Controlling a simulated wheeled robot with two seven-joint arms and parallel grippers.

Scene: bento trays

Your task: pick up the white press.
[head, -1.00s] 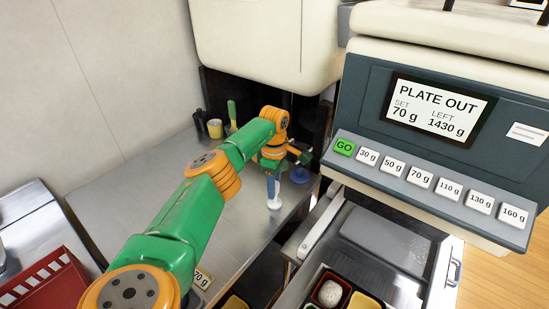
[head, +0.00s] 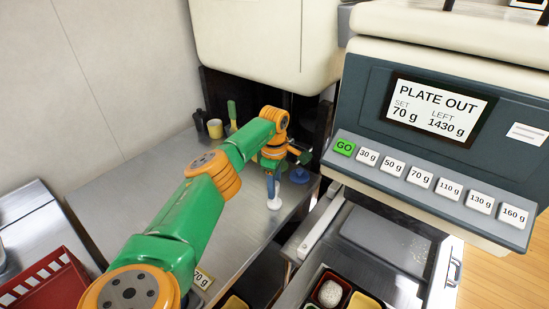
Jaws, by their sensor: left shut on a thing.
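The white press (head: 274,203) stands upright near the right edge of the steel counter (head: 235,225), with its pale round foot low and a narrow blue part just above it. My left gripper (head: 271,178) points down over it and is shut on its upper part. The fingers are small and partly hidden by the wrist, so the exact grip is hard to see. I cannot tell whether the foot touches the counter. My right gripper is not in view.
A blue press (head: 299,176) stands just right of my left gripper. A yellow cup (head: 215,128) and dark bottles are behind. The machine with its button panel (head: 430,188) rises on the right, above a bento tray (head: 330,292). A red crate (head: 45,285) is at left.

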